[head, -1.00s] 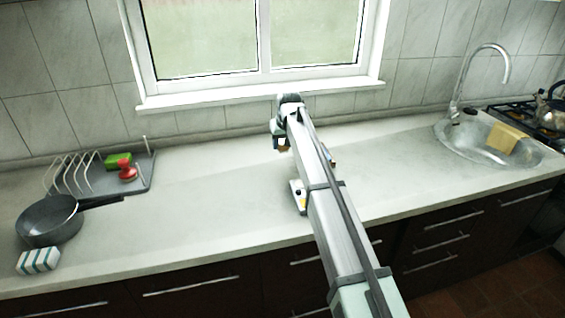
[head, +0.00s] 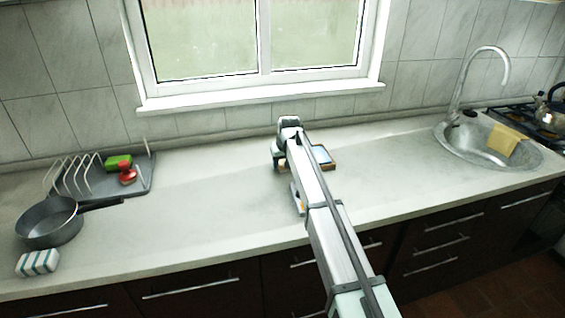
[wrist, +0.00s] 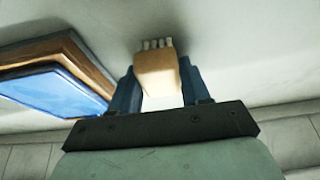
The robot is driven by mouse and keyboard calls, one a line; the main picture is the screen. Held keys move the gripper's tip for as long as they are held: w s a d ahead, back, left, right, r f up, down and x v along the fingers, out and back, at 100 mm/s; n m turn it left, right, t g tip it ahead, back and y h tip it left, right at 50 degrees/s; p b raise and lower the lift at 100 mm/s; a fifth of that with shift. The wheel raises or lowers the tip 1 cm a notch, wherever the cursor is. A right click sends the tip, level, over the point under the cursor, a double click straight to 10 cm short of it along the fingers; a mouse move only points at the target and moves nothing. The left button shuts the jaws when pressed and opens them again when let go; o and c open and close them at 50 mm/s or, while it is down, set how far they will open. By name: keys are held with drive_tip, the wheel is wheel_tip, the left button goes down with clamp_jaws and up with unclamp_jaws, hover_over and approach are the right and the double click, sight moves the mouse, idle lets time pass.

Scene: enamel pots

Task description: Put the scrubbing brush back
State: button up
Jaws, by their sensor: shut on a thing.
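The scrubbing brush (wrist: 157,72) has a pale wooden block and light bristles at its far end. My gripper (wrist: 158,88) is shut on it, with one dark blue finger on each side of the block. In the head view my gripper (head: 281,164) is low over the middle of the counter, and my arm hides most of the brush. A shallow wooden-edged tray with a blue inside (head: 324,157) lies just right of my gripper. It also shows at the left of the wrist view (wrist: 55,88). I cannot tell whether the bristles touch the counter.
A small item (head: 298,198) is partly hidden by my arm.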

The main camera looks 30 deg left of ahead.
drive_tip(key=o, duration=1)
drive_tip(key=shift+f, duration=0.1)
drive_tip(key=v, duration=1.2)
